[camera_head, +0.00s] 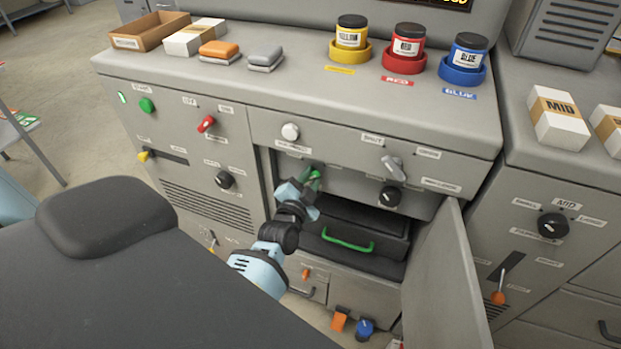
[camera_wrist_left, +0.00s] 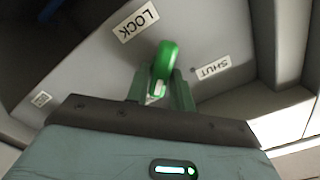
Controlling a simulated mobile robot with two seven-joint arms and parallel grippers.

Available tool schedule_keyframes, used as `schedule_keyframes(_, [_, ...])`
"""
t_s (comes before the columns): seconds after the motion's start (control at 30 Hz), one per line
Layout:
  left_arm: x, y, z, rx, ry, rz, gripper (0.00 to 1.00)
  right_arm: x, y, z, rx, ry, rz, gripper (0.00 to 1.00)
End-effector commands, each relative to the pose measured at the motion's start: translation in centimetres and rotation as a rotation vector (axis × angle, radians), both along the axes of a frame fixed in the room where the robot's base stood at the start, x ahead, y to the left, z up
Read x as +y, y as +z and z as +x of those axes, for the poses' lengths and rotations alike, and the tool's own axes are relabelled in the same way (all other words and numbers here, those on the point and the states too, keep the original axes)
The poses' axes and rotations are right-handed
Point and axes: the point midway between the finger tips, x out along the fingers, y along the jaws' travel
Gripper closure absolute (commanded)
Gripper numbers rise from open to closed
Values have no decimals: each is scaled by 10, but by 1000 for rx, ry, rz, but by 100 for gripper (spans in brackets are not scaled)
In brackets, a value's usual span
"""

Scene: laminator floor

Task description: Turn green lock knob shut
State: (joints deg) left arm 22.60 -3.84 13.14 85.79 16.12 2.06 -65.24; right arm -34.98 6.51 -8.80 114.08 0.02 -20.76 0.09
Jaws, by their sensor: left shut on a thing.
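The green lock knob (camera_wrist_left: 165,62) shows in the left wrist view on a grey panel, between a LOCK label (camera_wrist_left: 136,22) and a SHUT label (camera_wrist_left: 211,68). My left gripper (camera_wrist_left: 160,92) has its green fingers closed around the knob's near part. In the head view my left gripper (camera_head: 308,186) is at the panel above the open compartment, and it largely hides the knob. My right gripper is in neither view.
A grey door (camera_head: 445,285) stands open at the right of the compartment. Inside is a dark drawer with a green handle (camera_head: 347,243). A black knob (camera_head: 390,195) and a grey lever (camera_head: 394,167) are on the panel to the right. Yellow, red and blue jars (camera_head: 467,60) stand on the counter above.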

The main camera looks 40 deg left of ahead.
Motion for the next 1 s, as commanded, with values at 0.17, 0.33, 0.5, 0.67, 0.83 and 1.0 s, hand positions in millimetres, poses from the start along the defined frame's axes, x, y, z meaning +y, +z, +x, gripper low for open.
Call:
schedule_keyframes(0.17, [1, 1, 0, -12, 1, -42, 99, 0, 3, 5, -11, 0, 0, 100])
schedule_keyframes(0.33, [1, 3, 0, -35, 0, -135, 99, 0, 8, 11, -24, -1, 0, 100])
schedule_keyframes(0.5, [2, 4, 0, -68, -1, -276, 99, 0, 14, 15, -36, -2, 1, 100])
schedule_keyframes(0.67, [3, 4, 0, -105, -1, -423, 99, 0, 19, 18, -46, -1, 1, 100])
schedule_keyframes(0.83, [4, 4, 0, -142, -1, -581, 99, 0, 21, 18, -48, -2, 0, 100])
schedule_keyframes(1.0, [6, 4, -1, -179, -1, -738, 99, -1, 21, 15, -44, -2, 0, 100])
